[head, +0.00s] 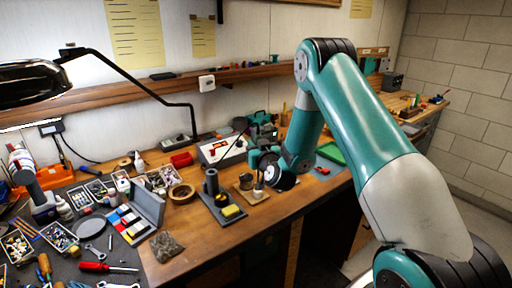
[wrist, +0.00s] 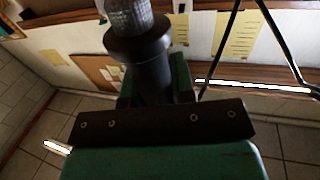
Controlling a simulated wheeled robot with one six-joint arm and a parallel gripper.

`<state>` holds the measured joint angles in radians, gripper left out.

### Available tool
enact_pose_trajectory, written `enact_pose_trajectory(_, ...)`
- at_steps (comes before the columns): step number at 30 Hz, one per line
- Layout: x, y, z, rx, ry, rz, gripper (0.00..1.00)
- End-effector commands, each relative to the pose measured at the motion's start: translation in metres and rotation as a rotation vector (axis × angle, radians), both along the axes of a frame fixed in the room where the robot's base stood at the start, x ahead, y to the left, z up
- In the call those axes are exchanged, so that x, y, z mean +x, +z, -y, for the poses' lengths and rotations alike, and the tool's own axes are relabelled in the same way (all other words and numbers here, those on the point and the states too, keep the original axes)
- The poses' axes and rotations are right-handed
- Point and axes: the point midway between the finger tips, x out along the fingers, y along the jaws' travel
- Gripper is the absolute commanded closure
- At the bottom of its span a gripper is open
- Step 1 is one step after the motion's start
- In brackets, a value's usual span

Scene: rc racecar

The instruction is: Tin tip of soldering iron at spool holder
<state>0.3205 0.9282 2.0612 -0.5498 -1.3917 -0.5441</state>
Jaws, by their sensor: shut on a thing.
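My gripper (wrist: 155,82) is shut on a dark cylindrical handle with a wide collar and a grey textured part above it, apparently the soldering iron (wrist: 140,45). Its tip cannot be made out. In the head view my gripper (head: 262,168) is at the end of the teal arm, above or just behind a small wooden base (head: 262,198) with small upright items, likely the spool holder. My arm partly hides this area. A dark iron stand (head: 211,184) with a yellow sponge (head: 232,211) stands to its left.
A brown ring (head: 181,194), a grey open case (head: 147,204) and a crumpled grey cloth (head: 165,246) lie to the left. A lamp (head: 32,82) overhangs the left side. The bench front is fairly clear.

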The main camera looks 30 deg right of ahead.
Motion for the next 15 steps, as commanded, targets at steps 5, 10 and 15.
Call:
enact_pose_trajectory(5, 0.000, 0.021, 0.000, 0.002, 0.000, 0.001, 0.97)
enact_pose_trajectory(10, 0.000, 0.035, 0.000, 0.000, 0.000, 0.001, 0.97)
enact_pose_trajectory(15, 0.000, 0.045, 0.000, 0.002, 0.000, 0.001, 0.97)
